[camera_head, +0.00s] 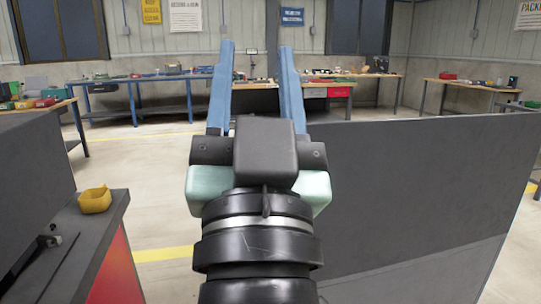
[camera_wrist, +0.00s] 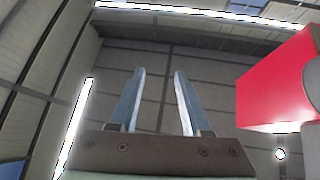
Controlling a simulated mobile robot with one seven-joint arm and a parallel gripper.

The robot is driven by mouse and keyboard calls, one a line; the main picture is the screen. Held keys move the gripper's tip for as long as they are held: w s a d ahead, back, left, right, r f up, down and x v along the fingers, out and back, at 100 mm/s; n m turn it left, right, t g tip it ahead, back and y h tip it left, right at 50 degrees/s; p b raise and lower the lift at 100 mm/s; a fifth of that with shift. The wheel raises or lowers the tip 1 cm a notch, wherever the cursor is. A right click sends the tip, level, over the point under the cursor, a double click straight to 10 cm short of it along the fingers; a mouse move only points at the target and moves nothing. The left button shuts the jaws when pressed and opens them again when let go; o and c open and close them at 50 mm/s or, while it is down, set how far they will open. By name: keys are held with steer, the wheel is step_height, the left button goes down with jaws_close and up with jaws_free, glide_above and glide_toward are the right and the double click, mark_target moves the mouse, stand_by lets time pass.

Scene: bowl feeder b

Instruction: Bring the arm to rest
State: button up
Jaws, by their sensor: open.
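My gripper (camera_head: 256,50) is raised in the middle of the head view, its two blue fingers pointing up and standing apart. Nothing is between the fingers. In the wrist view the open fingers (camera_wrist: 160,80) point up toward the ceiling and the upper wall, and the space between them is empty. No part of the gripper touches anything in either view.
A dark grey panel (camera_head: 420,195) stands close on the right. Workbenches (camera_head: 140,95) line the far wall. A red block shape (camera_wrist: 275,85) shows right in the wrist view.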

steer(key=s+d+r+n+t+h, duration=0.1)
steer(key=s+r+t, duration=0.1)
steer(key=s+r, duration=0.35)
step_height(320, 180, up, 30)
steer(key=p, duration=3.1)
steer(key=shift+w, duration=0.2)
